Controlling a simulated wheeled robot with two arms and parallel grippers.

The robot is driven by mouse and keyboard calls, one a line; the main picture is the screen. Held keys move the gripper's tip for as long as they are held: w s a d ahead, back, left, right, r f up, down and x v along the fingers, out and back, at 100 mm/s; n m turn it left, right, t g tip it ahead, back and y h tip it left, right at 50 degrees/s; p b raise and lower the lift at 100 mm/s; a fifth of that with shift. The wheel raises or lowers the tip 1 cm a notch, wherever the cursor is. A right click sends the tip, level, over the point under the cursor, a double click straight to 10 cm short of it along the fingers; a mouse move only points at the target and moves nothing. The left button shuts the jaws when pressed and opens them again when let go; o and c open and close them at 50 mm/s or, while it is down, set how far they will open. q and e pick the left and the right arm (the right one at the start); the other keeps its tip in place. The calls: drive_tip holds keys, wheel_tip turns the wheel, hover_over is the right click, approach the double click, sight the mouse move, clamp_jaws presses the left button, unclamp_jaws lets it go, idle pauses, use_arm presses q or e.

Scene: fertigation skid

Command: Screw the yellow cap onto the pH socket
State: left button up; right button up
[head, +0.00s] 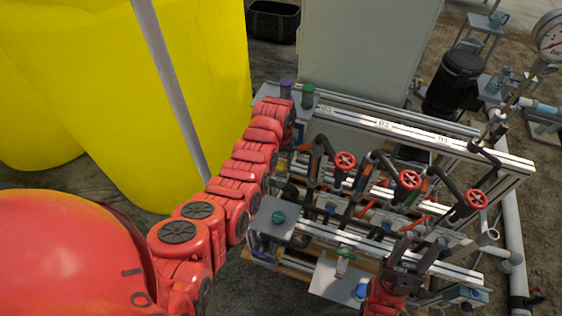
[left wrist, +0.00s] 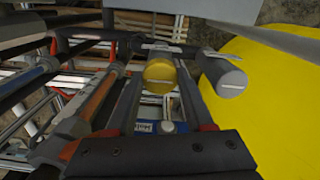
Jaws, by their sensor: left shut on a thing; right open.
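The yellow cap (left wrist: 160,77) shows in the left wrist view as a round cylinder with a pale line across its face. My left gripper (left wrist: 160,92) is shut on it, one dark finger on each side. A grey fitting sits directly behind the cap; I cannot tell whether it is the pH socket or whether the cap is threaded on. In the head view my left arm hides its fingertips at the rack's left end. My right gripper (head: 408,254) is open and empty above the rack's front.
A grey cylinder (left wrist: 224,77) sits close to the right of the yellow cap. Green (head: 308,95) and purple (head: 286,88) caps stand on the rack's back-left plate. Red valve wheels (head: 409,180) and dark pipes fill the middle. A large yellow tank (head: 120,90) stands left.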

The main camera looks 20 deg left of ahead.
use_arm(q)
drive_tip(key=o, duration=0.8)
drive_tip(key=shift+c, duration=0.4)
drive_tip(key=shift+f, duration=0.25)
drive_tip(key=shift+c, duration=0.3)
